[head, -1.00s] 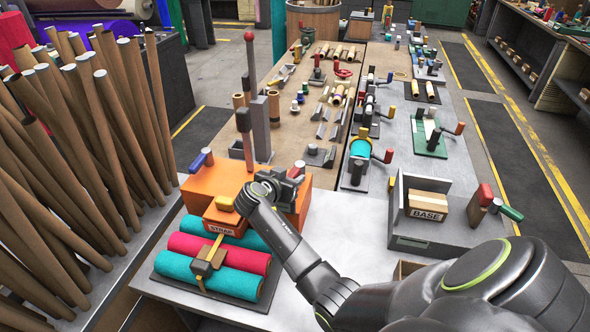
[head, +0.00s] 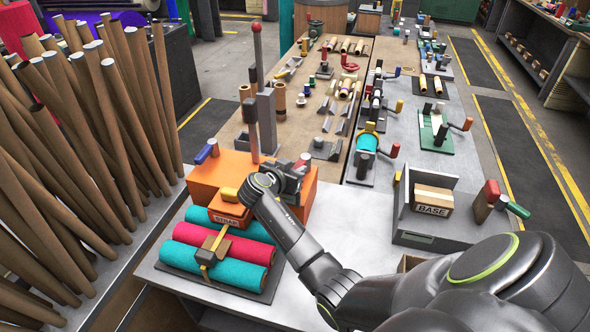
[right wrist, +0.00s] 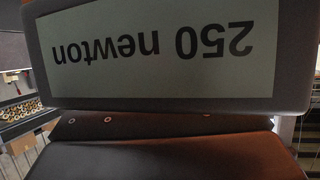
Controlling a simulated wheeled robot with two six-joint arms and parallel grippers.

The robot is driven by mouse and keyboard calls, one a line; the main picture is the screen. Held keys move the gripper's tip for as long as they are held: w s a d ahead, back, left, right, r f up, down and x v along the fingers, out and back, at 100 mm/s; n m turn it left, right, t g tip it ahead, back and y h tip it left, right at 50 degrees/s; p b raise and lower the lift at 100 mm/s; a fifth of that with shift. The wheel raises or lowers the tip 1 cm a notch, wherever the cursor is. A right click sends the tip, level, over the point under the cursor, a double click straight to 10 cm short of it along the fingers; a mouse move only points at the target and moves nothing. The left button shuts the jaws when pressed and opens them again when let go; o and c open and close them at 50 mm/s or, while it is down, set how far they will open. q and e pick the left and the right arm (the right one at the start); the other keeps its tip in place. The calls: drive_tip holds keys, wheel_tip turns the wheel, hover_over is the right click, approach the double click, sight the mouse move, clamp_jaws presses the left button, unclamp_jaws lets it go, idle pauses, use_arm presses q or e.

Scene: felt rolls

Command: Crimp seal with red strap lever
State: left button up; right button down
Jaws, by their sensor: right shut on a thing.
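The orange strap box (head: 205,178) stands at the near end of the bench, with a "STRAP" label on its front. A blue handle (head: 207,151) is at its left and a yellow part (head: 229,194) in front. A brown seal block (head: 215,245) sits on the yellow strap around teal and red felt rolls (head: 222,243). My left gripper is out of view.
A grey tray with a "BASE" box (head: 431,201) stands to the right. A tall lever with a red knob (head: 257,28) stands behind the strap box. Cardboard tubes (head: 75,170) crowd the left. The right wrist view shows an upside-down "250 newton" display (right wrist: 155,52).

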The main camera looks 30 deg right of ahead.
drive_tip(key=shift+w+a+f+m+b, duration=0.15)
drive_tip(key=shift+w+m+b, duration=0.15)
drive_tip(key=shift+b, duration=0.55)
drive_tip(key=shift+r+m+g+h+b, duration=0.2)
drive_tip(key=shift+m+g+h+b, duration=0.15)
drive_tip(key=shift+g, duration=0.25)
drive_tip(key=c, duration=1.2)
unclamp_jaws()
